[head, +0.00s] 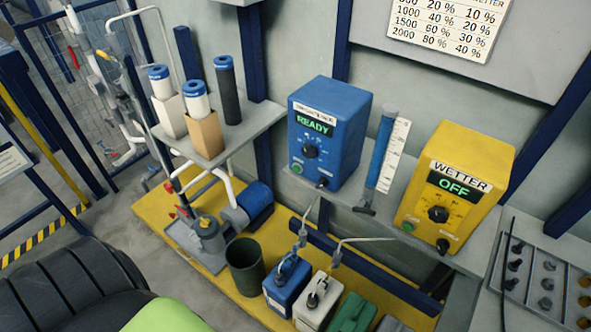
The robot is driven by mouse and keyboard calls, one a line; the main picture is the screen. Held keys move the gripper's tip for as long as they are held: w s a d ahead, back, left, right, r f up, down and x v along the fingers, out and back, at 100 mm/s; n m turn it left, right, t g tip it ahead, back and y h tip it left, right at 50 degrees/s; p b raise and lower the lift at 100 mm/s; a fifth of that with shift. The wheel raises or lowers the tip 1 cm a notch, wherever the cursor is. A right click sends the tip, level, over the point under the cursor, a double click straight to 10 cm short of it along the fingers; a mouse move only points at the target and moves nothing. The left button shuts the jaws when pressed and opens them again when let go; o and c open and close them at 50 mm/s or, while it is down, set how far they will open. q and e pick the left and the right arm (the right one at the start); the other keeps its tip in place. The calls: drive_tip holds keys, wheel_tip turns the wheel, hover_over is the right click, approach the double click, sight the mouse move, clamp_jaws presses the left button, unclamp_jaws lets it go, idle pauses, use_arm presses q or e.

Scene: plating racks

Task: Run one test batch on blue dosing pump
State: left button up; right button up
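The blue dosing pump (326,132) stands on a grey shelf in the middle of the head view. Its display (313,125) reads READY in green; the label above it is too small to read surely. A black dial (310,150) sits on its front, with a green button (297,168) at lower left and a black knob (322,183) at lower right. A tube with blue in it (381,148) stands right of the pump, beside a white scale strip (395,156). Neither of my grippers is in view.
A yellow pump (456,188) labelled WETTER shows OFF. A wall chart (449,25) lists numbers and percentages, its top cut off. Blue (287,286), white (317,300) and green (351,313) canisters and a dark green bin (244,266) stand below. Filter housings (167,104) are at left.

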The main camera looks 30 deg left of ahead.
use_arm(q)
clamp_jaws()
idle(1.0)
